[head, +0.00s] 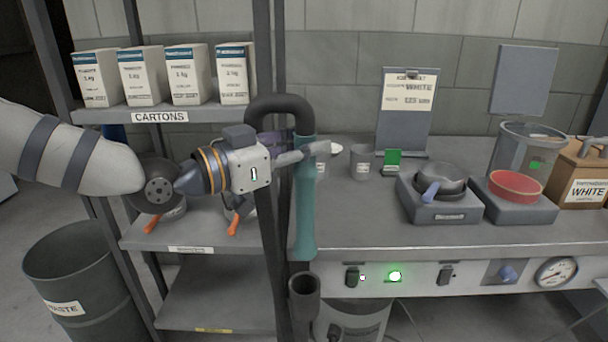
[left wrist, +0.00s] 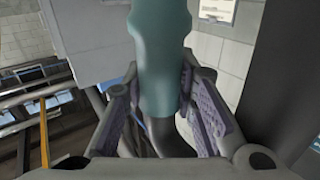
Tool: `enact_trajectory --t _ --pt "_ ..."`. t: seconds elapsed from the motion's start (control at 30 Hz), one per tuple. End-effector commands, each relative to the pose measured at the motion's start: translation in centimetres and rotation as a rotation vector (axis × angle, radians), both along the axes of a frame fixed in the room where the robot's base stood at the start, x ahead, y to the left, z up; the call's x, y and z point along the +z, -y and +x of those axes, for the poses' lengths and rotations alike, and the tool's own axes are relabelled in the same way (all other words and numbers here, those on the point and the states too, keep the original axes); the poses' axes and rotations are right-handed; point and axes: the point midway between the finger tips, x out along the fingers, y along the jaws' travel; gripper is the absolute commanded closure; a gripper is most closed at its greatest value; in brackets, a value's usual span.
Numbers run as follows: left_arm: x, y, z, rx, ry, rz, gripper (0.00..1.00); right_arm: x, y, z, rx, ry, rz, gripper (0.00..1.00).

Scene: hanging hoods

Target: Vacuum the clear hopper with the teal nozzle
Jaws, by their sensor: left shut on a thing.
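The teal nozzle (head: 304,215) hangs upright at the left end of the bench, with a dark hose curving from its top. My left gripper (head: 303,152) is shut on its upper part. In the left wrist view, the teal nozzle (left wrist: 160,60) lies between the purple-padded fingers of the left gripper (left wrist: 165,105). The nozzle's lower end is just above a dark tubular holder (head: 304,287). My right gripper is not in view.
A shelf rack with cartons (head: 140,75) and orange-handled tools stands at the left; its dark post is beside the nozzle. A pan on a scale (head: 440,205), a grey cup (head: 361,161) and a clipboard stand (head: 405,110) occupy the bench. The bench's front middle is clear.

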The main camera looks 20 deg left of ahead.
Motion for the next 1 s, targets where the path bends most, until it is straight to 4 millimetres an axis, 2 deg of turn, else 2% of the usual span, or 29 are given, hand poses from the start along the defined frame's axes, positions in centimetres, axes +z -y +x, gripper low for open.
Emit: enact_trajectory --t 0.2,0.6,1.0 --pt "3.0 0.0 -0.1 0.0 0.008 0.0 1.0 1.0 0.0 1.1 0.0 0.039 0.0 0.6" --pt "6.5 0.0 -0.1 0.001 0.008 0.0 1.0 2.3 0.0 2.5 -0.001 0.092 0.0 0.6" --pt "9.8 0.0 0.0 0.0 0.002 -0.001 1.0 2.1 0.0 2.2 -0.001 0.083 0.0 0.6"
